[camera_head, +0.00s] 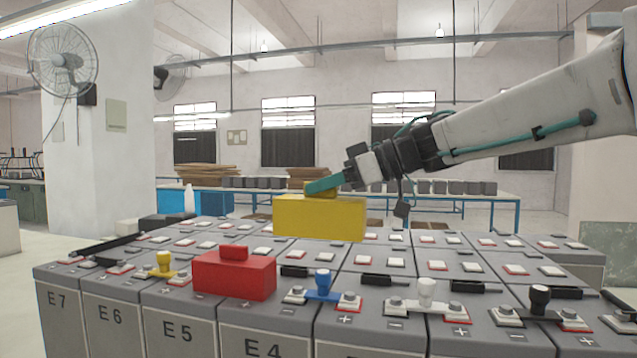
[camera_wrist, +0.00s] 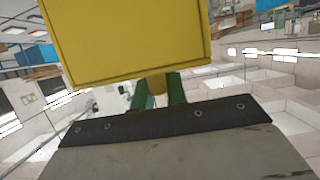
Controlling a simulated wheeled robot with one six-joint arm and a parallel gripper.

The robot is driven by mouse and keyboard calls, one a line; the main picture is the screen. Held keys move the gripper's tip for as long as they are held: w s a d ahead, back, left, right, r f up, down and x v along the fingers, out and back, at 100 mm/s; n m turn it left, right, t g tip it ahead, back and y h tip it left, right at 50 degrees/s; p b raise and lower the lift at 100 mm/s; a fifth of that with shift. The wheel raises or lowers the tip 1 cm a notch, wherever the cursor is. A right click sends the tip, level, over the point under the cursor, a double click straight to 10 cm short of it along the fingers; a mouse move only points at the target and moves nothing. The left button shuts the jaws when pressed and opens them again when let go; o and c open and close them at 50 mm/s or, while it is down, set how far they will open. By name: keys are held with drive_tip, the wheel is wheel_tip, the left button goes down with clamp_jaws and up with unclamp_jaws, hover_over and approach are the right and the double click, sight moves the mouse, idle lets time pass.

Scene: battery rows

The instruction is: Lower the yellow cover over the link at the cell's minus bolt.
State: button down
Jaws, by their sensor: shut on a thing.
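My gripper (camera_head: 322,186) is shut on the yellow cover (camera_head: 318,218), a box with a handle on top. It holds the cover level, in the air above the rows of cells. In the wrist view the cover (camera_wrist: 125,40) fills the upper left, beyond the green fingers (camera_wrist: 158,90). In the front row, a yellow link with a knob (camera_head: 164,266) lies bare near cells E6 (camera_head: 110,313) and E5 (camera_head: 176,330). A blue link (camera_head: 323,288), a white link (camera_head: 425,295) and a black link (camera_head: 539,303) also lie uncovered, joining neighbouring bolts. Which minus bolt is meant I cannot tell.
A red cover (camera_head: 234,275) sits on the front row between the yellow and blue links. Black bars (camera_head: 384,280) and many bare bolts lie behind. A blue-framed table (camera_head: 507,198) with grey blocks stands behind the cells. Air around the held cover looks clear.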

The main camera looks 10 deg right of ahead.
sight(325, 273)
drive_tip(key=shift+w, duration=0.2)
drive_tip(key=shift+s+d+f, duration=0.1)
drive_tip(key=shift+d, duration=0.1)
drive_tip(key=shift+f, duration=6.15)
drive_tip(key=c, duration=1.3)
unclamp_jaws()
